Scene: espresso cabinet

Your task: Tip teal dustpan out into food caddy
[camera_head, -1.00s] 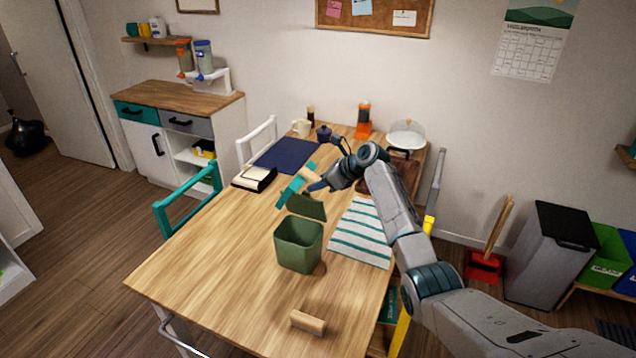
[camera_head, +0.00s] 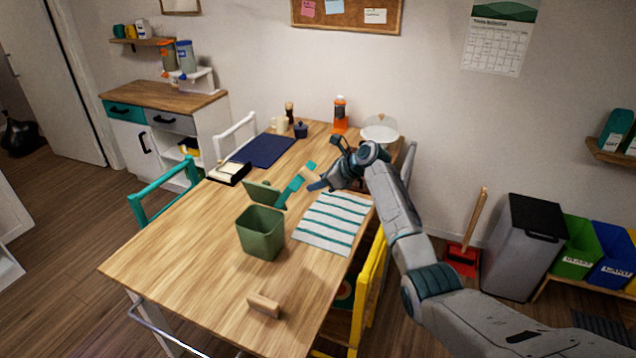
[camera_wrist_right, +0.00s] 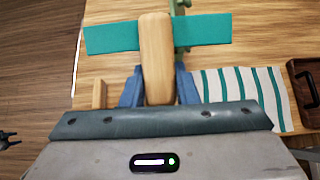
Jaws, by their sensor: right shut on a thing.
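The teal dustpan (camera_head: 293,187) is held above the table by its wooden handle (camera_head: 308,176). My right gripper (camera_head: 320,184) is shut on that handle. In the right wrist view the handle (camera_wrist_right: 155,50) stands between the blue fingers (camera_wrist_right: 160,88), with the teal pan (camera_wrist_right: 108,37) across its far end. The pan appears as a narrow band, so its contents and exact tilt cannot be told. The green food caddy (camera_head: 261,238) stands on the table with its lid (camera_head: 262,192) raised. The dustpan is up and right of its opening. My left gripper is out of view.
A striped cloth (camera_head: 332,222) lies right of the caddy. A wooden block (camera_head: 264,305) lies near the table's front. A yellow chair (camera_head: 370,285) stands at the right side.

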